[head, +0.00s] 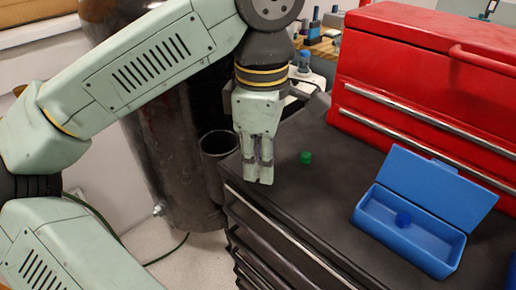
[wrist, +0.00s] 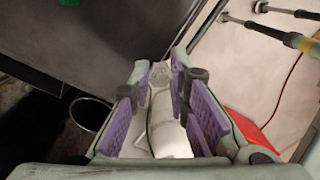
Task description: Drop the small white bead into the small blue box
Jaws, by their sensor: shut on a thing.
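The small blue box (head: 436,256) stands on the dark cabinet top at the right of the head view, its lid (head: 436,188) tilted open. My gripper (head: 259,181) points down over the left edge of the cabinet top, well left of the box. In the wrist view, a smooth white thing (wrist: 168,138) shows between the purple pads of my gripper (wrist: 161,75); I take it to be the white bead. In the head view the fingers hide it.
A small green piece (head: 305,157) lies on the cabinet top (head: 325,205) just right of my gripper. A red toolbox (head: 430,75) rises along the back. A dark open bin (head: 217,158) stands left of the cabinet. The top between the green piece and the box is clear.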

